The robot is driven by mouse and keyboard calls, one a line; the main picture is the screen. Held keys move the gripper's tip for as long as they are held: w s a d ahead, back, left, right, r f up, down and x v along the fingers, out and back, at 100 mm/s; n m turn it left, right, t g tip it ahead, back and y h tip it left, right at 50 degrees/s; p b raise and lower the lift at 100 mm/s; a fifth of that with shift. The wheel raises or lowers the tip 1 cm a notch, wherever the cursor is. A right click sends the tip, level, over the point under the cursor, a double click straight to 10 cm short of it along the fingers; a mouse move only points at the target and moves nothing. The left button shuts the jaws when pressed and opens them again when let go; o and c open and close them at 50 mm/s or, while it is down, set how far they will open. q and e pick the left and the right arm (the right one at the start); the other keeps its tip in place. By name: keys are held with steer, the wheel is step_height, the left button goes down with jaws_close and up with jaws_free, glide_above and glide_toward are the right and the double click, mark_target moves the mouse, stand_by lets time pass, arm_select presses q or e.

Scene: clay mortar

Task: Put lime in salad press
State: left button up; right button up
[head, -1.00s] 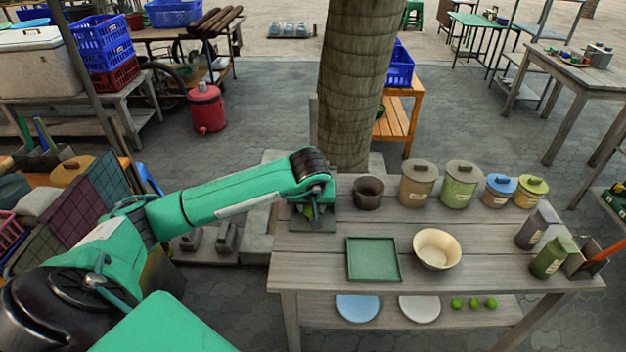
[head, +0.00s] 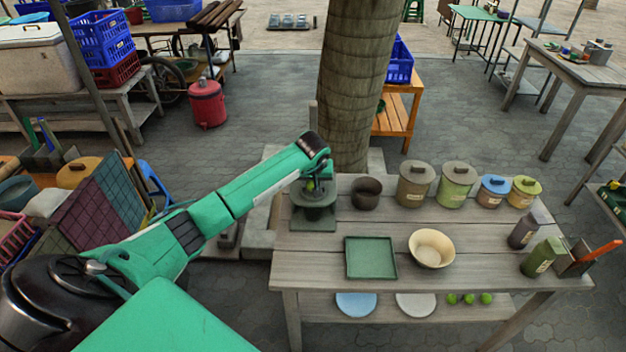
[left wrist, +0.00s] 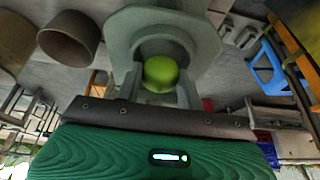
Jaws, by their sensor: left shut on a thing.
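My left gripper (head: 311,187) is shut on a green lime (left wrist: 161,74), which sits between its two fingers in the left wrist view. The lime is at the mouth of a grey-green press (head: 314,212), whose square base rests at the table's left end. In the left wrist view, the press's angular rim (left wrist: 205,40) surrounds the space behind the lime. I cannot tell whether the lime is just above the rim or slightly inside. The press interior is mostly hidden. My right gripper is not in view.
A dark brown pot (head: 367,193) stands right of the press, with several lidded canisters (head: 456,186) beyond. A green square tray (head: 370,258) and a cream bowl (head: 431,249) sit in front. Several limes (head: 468,299) and plates (head: 416,304) lie on the lower shelf.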

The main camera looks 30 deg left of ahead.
arm_select(q)
steer(key=shift+f, duration=0.3)
steer(key=shift+f, duration=0.2)
steer(key=o, duration=0.8)
steer(key=shift+r, duration=0.1)
steer(key=shift+r, duration=0.2)
steer(key=b+v, duration=0.2)
steer(key=v, duration=0.9)
steer(key=shift+s+r+b, duration=0.2)
steer(key=shift+r+b, duration=0.1)
steer(key=shift+b, duration=0.1)
